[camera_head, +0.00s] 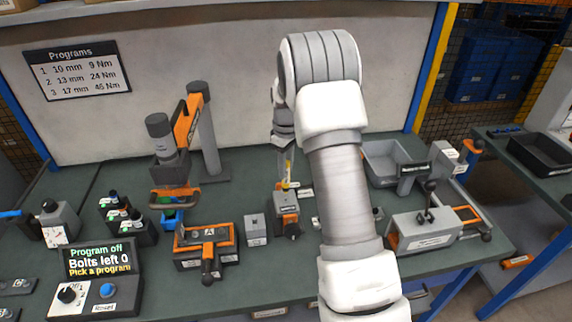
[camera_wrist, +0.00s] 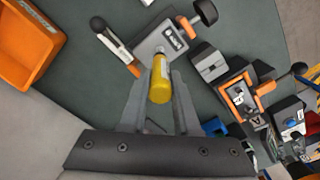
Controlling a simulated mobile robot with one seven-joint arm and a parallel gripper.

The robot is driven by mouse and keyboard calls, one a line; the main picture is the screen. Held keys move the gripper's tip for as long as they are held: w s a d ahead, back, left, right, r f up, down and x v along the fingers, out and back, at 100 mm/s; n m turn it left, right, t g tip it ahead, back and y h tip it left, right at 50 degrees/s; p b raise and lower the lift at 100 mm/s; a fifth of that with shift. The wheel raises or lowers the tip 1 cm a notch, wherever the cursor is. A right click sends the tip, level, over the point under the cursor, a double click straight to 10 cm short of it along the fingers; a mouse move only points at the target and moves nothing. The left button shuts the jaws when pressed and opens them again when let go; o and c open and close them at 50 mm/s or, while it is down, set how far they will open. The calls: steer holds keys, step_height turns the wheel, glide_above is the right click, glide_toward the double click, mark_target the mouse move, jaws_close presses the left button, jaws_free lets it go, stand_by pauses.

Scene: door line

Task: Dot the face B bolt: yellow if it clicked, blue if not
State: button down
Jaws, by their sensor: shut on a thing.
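My gripper (camera_wrist: 163,95) is shut on a yellow marker (camera_wrist: 161,80), which points away from the wrist. In the head view the yellow marker (camera_head: 287,170) is upright above a small grey block in an orange clamp (camera_head: 286,205). In the wrist view the marker's far end is over the edge of the grey block (camera_wrist: 163,43); I cannot tell whether it touches. The block's label is too small to read, and its bolt and any dot on it are not clear. An orange fixture marked A (camera_head: 207,236) is to the left.
The display (camera_head: 100,260) reads "Program off, Bolts left 0, Pick a program". A tool on a post (camera_head: 172,160) stands behind the A fixture. A grey block (camera_head: 255,229) sits between the fixtures. A grey tray (camera_head: 385,160) and a lever device (camera_head: 425,228) stand right.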

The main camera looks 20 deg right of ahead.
steer(key=shift+f, duration=0.55)
steer(key=shift+f+b, duration=0.6)
stand_by(0.5)
steer(key=shift+r, duration=0.15)
steer(key=shift+r+p, duration=1.85)
steer(key=shift+r, duration=1.1)
